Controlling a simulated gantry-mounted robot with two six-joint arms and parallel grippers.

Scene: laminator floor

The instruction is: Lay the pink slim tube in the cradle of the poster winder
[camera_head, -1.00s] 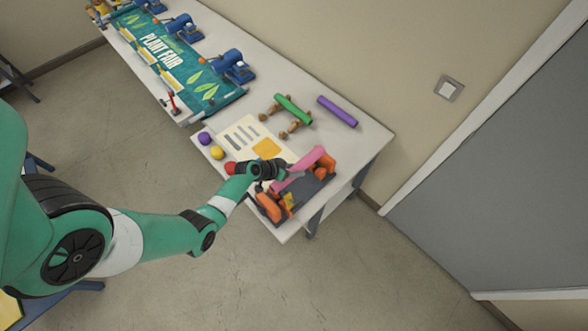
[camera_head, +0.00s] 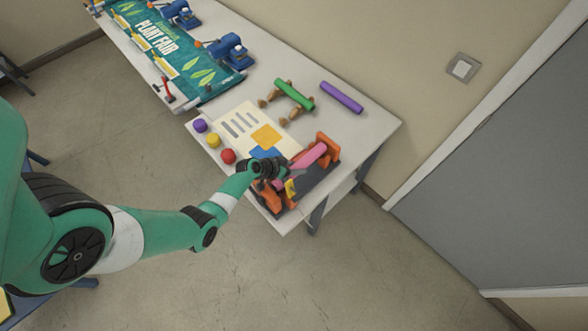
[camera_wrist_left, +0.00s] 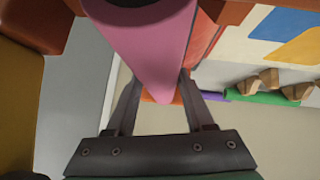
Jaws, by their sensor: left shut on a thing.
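The pink slim tube (camera_head: 309,157) is held in my left gripper (camera_head: 288,173), which is shut on it. In the left wrist view the tube (camera_wrist_left: 150,45) runs between the two fingers. The poster winder has orange end stands (camera_head: 328,146) on a dark base (camera_head: 317,178) at the table's near right corner. The tube lies lengthwise between these stands, at or just above the cradle. I cannot tell whether it touches, as my gripper and the tube hide the cradle. My right gripper is not in view.
A green tube (camera_head: 294,94) lies on wooden rests and a purple tube (camera_head: 341,97) lies behind it. A printed sheet (camera_head: 238,122) is left of the winder. Purple, yellow and red knobs (camera_head: 228,157) line the front edge. A teal banner (camera_head: 165,50) lies farther left.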

